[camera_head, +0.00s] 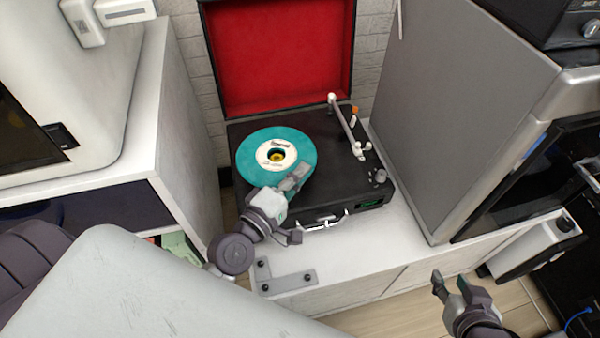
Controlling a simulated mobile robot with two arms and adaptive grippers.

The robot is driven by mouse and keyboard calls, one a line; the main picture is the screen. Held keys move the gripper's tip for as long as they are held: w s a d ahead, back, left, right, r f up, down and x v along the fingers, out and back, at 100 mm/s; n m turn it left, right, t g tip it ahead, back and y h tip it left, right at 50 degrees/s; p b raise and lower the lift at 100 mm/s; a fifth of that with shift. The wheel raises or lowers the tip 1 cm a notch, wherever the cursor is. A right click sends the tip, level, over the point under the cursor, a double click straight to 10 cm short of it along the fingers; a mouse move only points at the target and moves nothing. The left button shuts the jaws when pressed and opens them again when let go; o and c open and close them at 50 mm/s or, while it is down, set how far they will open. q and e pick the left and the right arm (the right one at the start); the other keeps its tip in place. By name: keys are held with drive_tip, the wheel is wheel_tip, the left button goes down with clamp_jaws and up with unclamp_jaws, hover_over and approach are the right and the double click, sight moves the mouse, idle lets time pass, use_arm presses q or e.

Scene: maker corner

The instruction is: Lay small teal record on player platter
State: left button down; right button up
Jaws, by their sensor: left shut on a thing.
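The small teal record (253,149) has a cream label and a large centre hole. It is over the left part of the black record player (315,195), where the platter is hidden beneath it. A yellowish spot shows through its hole. I cannot tell whether the record rests on the platter or is held just above it. My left gripper (294,178) is shut on the record's near right edge. My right gripper (451,283) is empty, over the floor at the lower right, with its fingers apart.
The player's red-lined lid (281,52) stands open at the back. The white tonearm (345,123) is to the right of the record. A tall grey cabinet (455,110) stands close on the right, and a white unit (185,130) on the left. The white counter (390,250) is clear in front.

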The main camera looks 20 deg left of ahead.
drive_tip(key=shift+s+d+f+g, duration=0.3)
drive_tip(key=shift+s+f+g, duration=0.25)
drive_tip(key=shift+s, duration=0.2)
idle(0.4)
drive_tip(key=shift+w+r, duration=0.15)
drive_tip(key=shift+w, duration=0.1)
use_arm(q)
drive_tip(key=shift+f, duration=0.15)
use_arm(e)
drive_tip(key=shift+w+a+r+t, duration=0.15)
drive_tip(key=shift+w+r+t, duration=0.2)
drive_tip(key=shift+w+t, duration=0.1)
use_arm(q)
drive_tip(key=shift+f, duration=0.15)
use_arm(e)
drive_tip(key=shift+w+a, duration=0.1)
drive_tip(key=shift+a, duration=0.1)
idle(0.5)
use_arm(q)
drive_tip(key=shift+f, duration=0.1)
use_arm(e)
drive_tip(key=shift+w+r+t, duration=0.3)
drive_tip(key=shift+t, duration=0.1)
